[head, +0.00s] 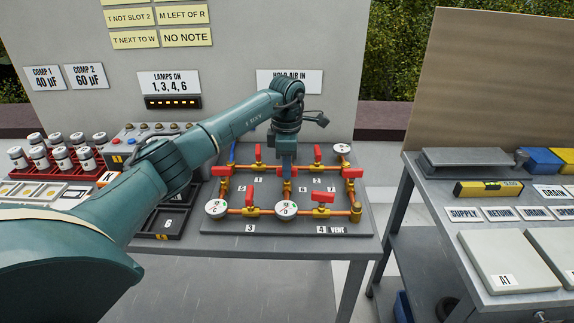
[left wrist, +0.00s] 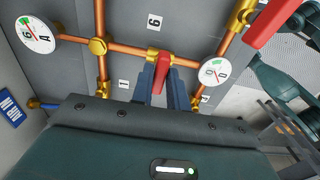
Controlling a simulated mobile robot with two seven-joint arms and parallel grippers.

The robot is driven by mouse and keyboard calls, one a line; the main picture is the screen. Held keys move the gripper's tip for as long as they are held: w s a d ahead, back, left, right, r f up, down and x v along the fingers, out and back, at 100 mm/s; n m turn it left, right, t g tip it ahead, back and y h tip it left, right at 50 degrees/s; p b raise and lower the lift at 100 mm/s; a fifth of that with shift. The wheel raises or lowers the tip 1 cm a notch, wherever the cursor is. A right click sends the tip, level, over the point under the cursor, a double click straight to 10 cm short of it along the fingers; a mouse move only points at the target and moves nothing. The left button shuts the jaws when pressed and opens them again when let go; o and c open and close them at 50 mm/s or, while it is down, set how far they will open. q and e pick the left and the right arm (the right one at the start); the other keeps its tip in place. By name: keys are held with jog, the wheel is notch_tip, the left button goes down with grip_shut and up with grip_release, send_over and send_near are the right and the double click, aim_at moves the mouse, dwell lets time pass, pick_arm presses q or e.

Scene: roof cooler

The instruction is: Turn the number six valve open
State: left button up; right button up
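The number six valve's red handle (left wrist: 162,76) sits on a copper pipe beside the label 6 (left wrist: 153,20), which appears upside down in the left wrist view. My left gripper (left wrist: 162,88) reaches down over this handle, one finger on each side. Any gap between fingers and handle is too small to judge. My right gripper is not in view.
Other red handles stand close around, including the vent valve's (head: 323,197) and one at front left (head: 250,193). Left of the board are a dark tray (head: 165,222) and a red bottle rack (head: 60,165). A second bench (head: 490,220) stands at right.

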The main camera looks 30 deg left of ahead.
pick_arm(q)
grip_shut()
